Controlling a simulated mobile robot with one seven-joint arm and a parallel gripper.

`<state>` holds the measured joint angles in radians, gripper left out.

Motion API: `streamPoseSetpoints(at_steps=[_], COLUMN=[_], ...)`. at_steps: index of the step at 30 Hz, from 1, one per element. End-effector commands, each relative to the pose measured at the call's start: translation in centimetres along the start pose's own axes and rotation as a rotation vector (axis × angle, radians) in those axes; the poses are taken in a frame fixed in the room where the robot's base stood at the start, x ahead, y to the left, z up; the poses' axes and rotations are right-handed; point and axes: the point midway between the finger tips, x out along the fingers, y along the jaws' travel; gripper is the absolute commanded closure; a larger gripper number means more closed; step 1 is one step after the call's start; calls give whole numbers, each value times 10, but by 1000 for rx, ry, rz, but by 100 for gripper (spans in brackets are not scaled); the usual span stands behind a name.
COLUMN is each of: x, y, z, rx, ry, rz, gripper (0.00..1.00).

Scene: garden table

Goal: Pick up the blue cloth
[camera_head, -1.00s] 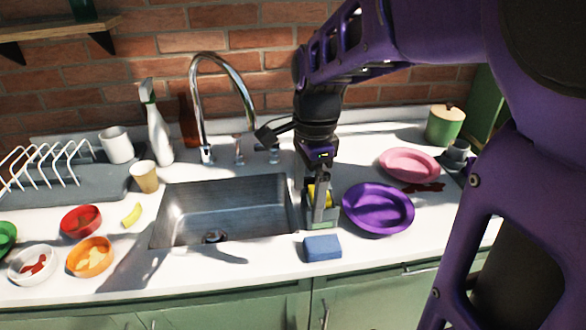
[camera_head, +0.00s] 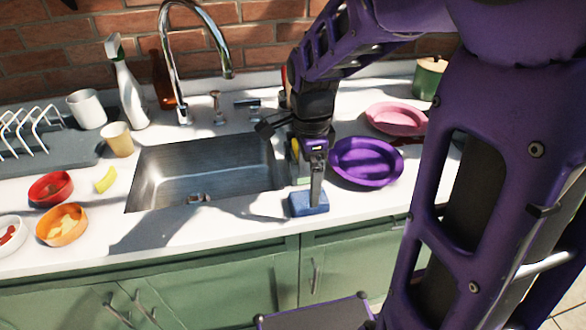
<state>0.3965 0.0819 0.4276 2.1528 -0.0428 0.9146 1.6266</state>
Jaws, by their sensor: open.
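The blue cloth (camera_head: 309,207), a small folded block, lies on the white counter near its front edge, just right of the sink. My gripper (camera_head: 316,203) points down at it, with its fingers over the cloth and hiding part of it. The jaws are open. I cannot tell whether the fingertips touch the cloth or whether it sits between them.
The sink (camera_head: 205,172) lies left of the cloth. A purple plate (camera_head: 366,162) stands close behind and to the right, with a pink plate (camera_head: 397,118) beyond. A green and yellow item (camera_head: 297,165), partly hidden, stands just behind my gripper. The counter in front is narrow.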

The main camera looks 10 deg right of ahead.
Motion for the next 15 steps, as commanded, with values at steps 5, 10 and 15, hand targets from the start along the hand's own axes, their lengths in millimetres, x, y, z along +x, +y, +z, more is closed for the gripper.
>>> streamPoseSetpoints(at_steps=[5,10,15], x=[13,39,53], y=[-2,-6,-6], z=[-2,-6,-5], rx=[1,2,0], ry=[-1,-1,0], rz=[1,2,0], gripper=[0,0,0])
